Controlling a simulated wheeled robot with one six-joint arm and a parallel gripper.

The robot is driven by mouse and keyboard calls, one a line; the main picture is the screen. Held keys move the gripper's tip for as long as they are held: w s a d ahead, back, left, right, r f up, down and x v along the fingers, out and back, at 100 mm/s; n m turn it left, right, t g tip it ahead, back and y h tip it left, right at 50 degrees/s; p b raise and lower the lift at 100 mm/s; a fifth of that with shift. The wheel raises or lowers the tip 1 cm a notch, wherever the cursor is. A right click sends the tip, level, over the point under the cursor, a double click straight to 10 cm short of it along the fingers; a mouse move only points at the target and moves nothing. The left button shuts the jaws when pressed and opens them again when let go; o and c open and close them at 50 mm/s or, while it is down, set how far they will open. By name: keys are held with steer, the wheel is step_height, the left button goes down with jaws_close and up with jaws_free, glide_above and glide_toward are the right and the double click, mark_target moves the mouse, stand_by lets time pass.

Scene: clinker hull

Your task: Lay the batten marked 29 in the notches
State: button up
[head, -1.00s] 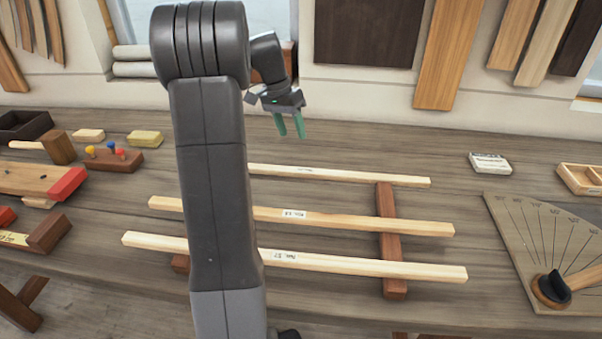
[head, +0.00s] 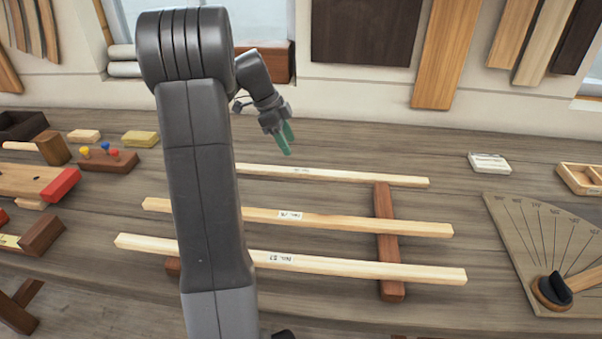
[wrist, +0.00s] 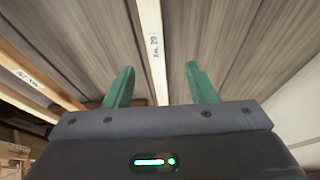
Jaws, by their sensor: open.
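Three pale battens lie side by side across two red-brown bearers on the bench. The far batten (head: 350,178) also shows in the wrist view (wrist: 149,20), where its label seems to read 29. The middle batten (head: 370,223) has a label I cannot read surely. The near batten (head: 380,269) has a label that looks like 27. My gripper (head: 288,142) is open and empty above the far batten, which shows beyond and between the green fingers (wrist: 160,85) in the wrist view. I cannot make out any notches.
The right bearer (head: 390,250) is in plain view; my arm hides much of the left one. A protractor board (head: 530,235) and a small white box (head: 489,163) are at right. A peg block (head: 108,161) and yellow block (head: 140,139) are at left. Bench behind the battens is clear.

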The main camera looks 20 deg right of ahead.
mark_target(301, 170)
steer(key=x, duration=0.3)
steer(key=shift+s+d+f, duration=0.1)
steer(key=shift+f, duration=0.2)
steer(key=x, duration=0.3)
steer(key=p+x, duration=0.1)
steer(key=x, duration=0.1)
steer(key=shift+s+f, duration=0.3)
steer(key=shift+s, duration=0.1)
steer(key=shift+c, duration=0.2)
jaws_close()
